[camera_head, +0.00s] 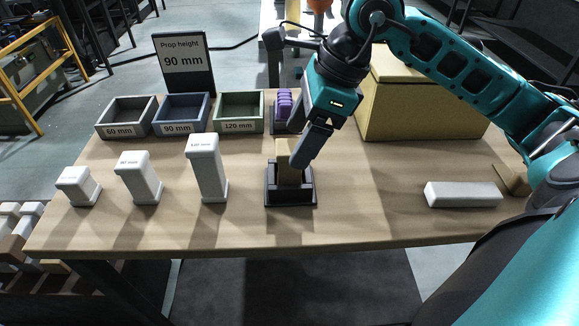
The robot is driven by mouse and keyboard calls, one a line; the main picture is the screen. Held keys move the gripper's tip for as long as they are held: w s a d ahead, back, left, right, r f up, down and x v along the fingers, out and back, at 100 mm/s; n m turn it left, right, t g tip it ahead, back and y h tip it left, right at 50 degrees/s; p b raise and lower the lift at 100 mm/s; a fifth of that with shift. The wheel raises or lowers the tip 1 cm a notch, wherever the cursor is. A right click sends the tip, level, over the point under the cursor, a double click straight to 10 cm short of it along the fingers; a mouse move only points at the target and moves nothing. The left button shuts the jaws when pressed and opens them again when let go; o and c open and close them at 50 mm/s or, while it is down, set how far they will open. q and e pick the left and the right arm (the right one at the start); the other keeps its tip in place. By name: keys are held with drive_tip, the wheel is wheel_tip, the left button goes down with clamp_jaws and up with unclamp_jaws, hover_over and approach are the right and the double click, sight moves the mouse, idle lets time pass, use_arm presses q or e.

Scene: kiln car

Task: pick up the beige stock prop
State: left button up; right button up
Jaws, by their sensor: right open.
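The beige stock prop (284,152) stands upright in a small black holder (290,198) near the middle of the table. My right gripper (301,158) comes down from the upper right, with its dark fingers at the prop's upper part. It is open, and the near finger hides part of the prop's right side. I cannot tell whether a finger touches the prop. My left gripper is not in view.
White props of rising height (78,186), (138,178), (207,168) stand left of the holder. Bins marked 60 mm (126,130), 90 mm (181,127) and 120 mm (239,125) sit behind, below a "Prop height 90 mm" sign (184,57). A yellowish box (420,110) and white block (462,194) are right.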

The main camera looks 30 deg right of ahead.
sight(294, 146)
drive_tip(key=b+x, duration=0.1)
drive_tip(key=x, duration=0.4)
drive_tip(key=shift+f, duration=0.15)
drive_tip(key=c, duration=1.1)
drive_tip(key=shift+r, duration=0.2)
